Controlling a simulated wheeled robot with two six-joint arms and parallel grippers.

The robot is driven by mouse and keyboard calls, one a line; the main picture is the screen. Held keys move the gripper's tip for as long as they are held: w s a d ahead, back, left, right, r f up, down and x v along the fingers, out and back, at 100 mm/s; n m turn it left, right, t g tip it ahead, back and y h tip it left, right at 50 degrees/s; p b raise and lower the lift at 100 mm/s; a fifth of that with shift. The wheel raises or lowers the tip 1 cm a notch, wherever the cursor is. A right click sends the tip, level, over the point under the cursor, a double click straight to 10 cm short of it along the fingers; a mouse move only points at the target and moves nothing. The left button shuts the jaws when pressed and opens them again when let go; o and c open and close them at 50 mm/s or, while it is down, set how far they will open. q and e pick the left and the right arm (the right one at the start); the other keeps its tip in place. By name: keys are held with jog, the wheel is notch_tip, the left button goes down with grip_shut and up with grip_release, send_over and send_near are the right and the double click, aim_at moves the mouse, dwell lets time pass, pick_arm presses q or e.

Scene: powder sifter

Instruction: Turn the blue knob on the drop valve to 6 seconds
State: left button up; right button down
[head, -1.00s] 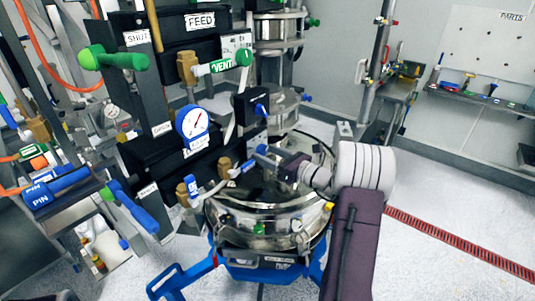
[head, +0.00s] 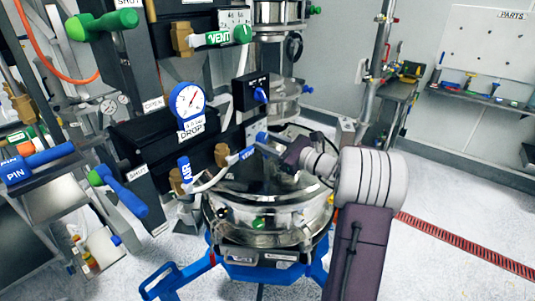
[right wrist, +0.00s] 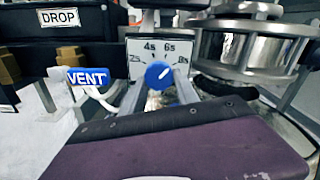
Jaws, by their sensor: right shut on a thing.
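The drop valve, with its DROP label (head: 191,129), is at the middle left in the head view. Its pale dial plate (right wrist: 137,49), marked 2s, 4s, 6s and 8s, shows in the right wrist view. The blue knob (right wrist: 158,74) sits on that plate; its white mark points up and right, about between 6s and 8s. My right gripper (right wrist: 159,88) has one finger on each side of the knob and is shut on it. In the head view my right gripper (head: 267,141) partly hides the plate and knob. My left gripper is in neither view now.
A lower blue VENT handle (right wrist: 87,77) is left of the knob. A black box with a blue knob (head: 261,95) stands just above my gripper. The floor at the right is clear.

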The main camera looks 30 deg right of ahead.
jog(key=n+b, duration=0.1)
jog(key=b, duration=0.1)
jog(key=n+b, duration=0.1)
jog(key=shift+f+n+b, duration=0.25)
jog(key=shift+n+b, duration=0.05)
jog(key=shift+b, duration=0.05)
jog(key=shift+r+n+b, duration=0.25)
jog(key=shift+n+b, duration=0.25)
jog(key=shift+b, duration=0.25)
jog(key=c, duration=0.9)
grip_release()
jog(key=shift+d, duration=0.1)
